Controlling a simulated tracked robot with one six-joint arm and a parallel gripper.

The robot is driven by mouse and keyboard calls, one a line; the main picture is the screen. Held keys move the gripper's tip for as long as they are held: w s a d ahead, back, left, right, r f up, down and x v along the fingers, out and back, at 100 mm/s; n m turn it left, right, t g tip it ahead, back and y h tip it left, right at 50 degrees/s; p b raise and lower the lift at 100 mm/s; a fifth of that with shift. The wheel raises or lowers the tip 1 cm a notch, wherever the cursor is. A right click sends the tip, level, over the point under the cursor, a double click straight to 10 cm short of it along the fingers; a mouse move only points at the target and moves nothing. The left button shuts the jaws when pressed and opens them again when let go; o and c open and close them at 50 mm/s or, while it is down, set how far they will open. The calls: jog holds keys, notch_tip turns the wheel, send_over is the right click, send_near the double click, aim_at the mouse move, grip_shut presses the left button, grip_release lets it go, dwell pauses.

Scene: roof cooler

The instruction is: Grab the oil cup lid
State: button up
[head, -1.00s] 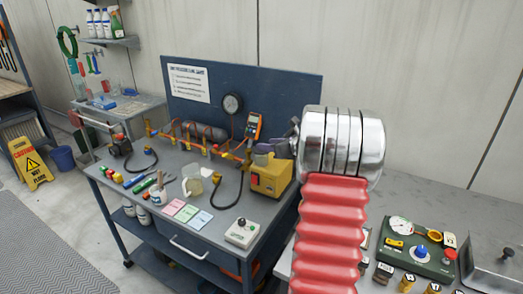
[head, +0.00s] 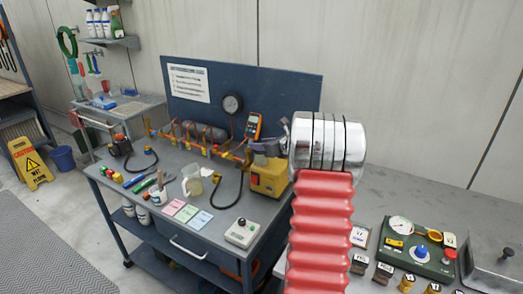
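A yellow pump unit (head: 269,179) stands at the right end of the grey workbench. My gripper (head: 262,150) is small and partly hidden behind the big silver wrist. Its end is over the top of the yellow unit, close to it or touching. I cannot make out the oil cup lid as a separate thing; the gripper and wrist cover part of the unit's top. I cannot tell whether the fingers are open or shut.
A gauge (head: 232,104) and an orange meter (head: 254,125) are behind the unit. Copper piping (head: 208,147) runs along the bench. A clear jug (head: 192,181), coloured cards (head: 187,214) and a grey control box (head: 241,233) lie in front. A green panel (head: 421,248) is at right.

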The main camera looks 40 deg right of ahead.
jog(key=shift+c, duration=0.2)
jog(key=shift+f, duration=0.1)
grip_shut()
dwell(0.4)
notch_tip(320, 180, up, 10)
jog(key=shift+r, duration=0.1)
dwell(0.4)
dwell(0.4)
